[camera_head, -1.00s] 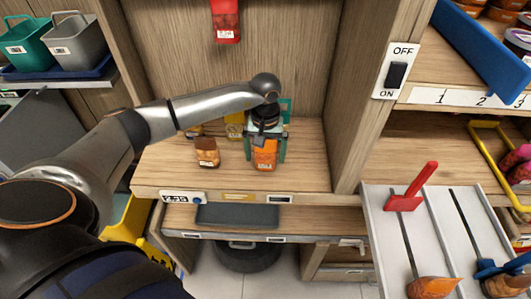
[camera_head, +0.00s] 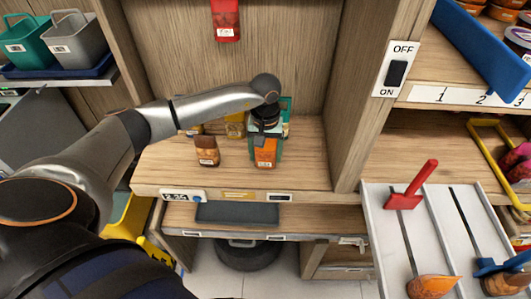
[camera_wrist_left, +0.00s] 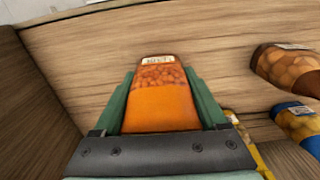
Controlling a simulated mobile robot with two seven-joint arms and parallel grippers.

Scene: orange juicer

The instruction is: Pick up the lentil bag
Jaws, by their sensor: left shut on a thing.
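The lentil bag (camera_head: 265,152) is an orange packet with a white label, standing on the wooden shelf (camera_head: 305,178). My left gripper (camera_head: 266,140) comes down over it from above, and its green fingers are shut on the bag's two sides. In the left wrist view the lentil bag (camera_wrist_left: 162,95) lies between the two green fingers (camera_wrist_left: 160,110), with its label at the far end. I cannot tell whether the bag is clear of the shelf. My right gripper is not in view.
A brown packet (camera_head: 207,151) stands on the shelf left of the bag, and a yellow packet (camera_head: 235,127) stands behind. A red packet (camera_head: 226,20) hangs above on the back panel. A wooden side wall (camera_head: 355,105) closes the right. The shelf's right front is bare.

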